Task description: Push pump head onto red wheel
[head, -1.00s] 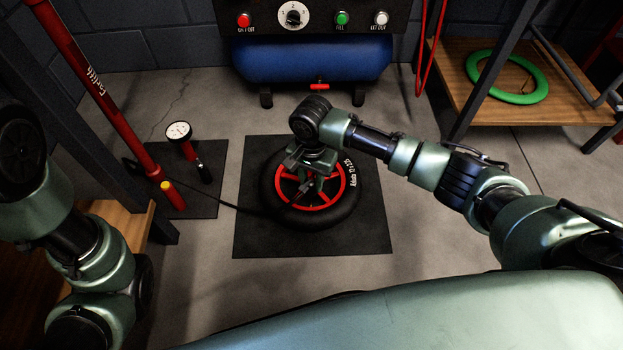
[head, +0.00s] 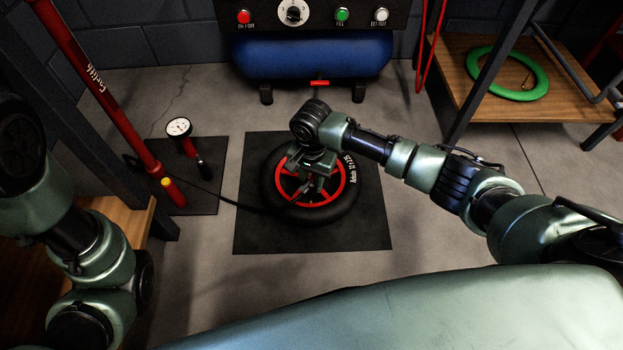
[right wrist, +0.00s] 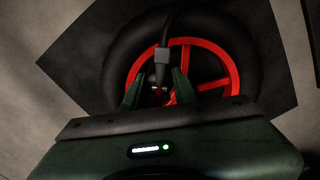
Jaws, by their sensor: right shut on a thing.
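The red wheel (head: 350,182), with a black tyre and red rim and spokes, lies flat on a black mat. My right gripper (head: 308,190) is over the wheel's middle, pointing down. In the right wrist view its fingers (right wrist: 157,90) are shut around the dark pump head (right wrist: 162,57), with the hose rising from it. The pump head is close to the red spokes (right wrist: 205,82); I cannot tell whether it touches the valve, which is hidden.
A blue compressor (head: 312,58) is behind the wheel. A wooden shelf with a green tyre (head: 507,73) is at right. Floor in front is clear.

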